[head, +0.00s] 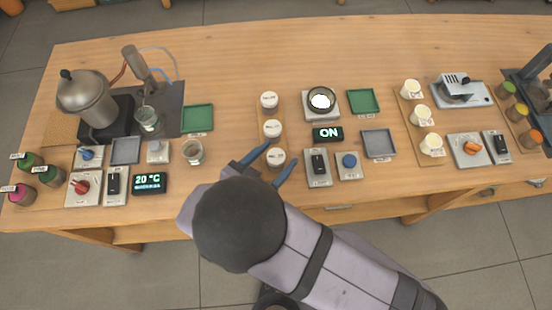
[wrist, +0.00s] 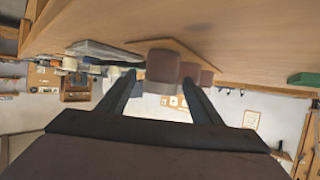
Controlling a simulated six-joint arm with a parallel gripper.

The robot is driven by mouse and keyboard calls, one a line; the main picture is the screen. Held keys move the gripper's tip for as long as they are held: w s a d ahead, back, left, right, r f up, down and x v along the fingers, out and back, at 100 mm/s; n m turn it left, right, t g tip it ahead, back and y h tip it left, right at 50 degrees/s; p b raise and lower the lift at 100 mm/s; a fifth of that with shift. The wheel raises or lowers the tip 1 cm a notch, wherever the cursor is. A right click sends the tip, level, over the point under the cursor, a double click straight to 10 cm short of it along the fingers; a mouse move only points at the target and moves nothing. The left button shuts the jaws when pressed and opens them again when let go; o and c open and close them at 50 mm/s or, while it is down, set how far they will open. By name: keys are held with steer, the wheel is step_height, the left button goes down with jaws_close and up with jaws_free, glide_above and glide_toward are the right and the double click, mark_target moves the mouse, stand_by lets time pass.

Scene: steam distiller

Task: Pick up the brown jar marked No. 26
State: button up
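Three white-lidded jars stand in a row on a narrow wooden board near the table's middle: a far jar (head: 269,101), a middle jar (head: 273,129) and a near jar (head: 277,158). Their lid labels are too small to read with certainty, so I cannot tell which is No. 26. My gripper (head: 283,149) is open, with its two blue fingers on either side of the near jar. In the wrist view, a brown jar body (wrist: 163,66) shows between the open fingertips (wrist: 159,77). Gaps show beside it, and I cannot tell how deep it sits between the fingers.
A switch (head: 318,163), a blue-knob box (head: 349,163) and an ON display (head: 327,134) stand close to the right. A green tray (head: 197,118) lies farther back. The table's back strip is clear.

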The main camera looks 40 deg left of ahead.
mark_target(276, 157)
steer(key=c, duration=1.1)
steer(key=shift+r, duration=0.15)
steer(key=shift+r+b, duration=0.3)
steer(key=shift+r, duration=4.6)
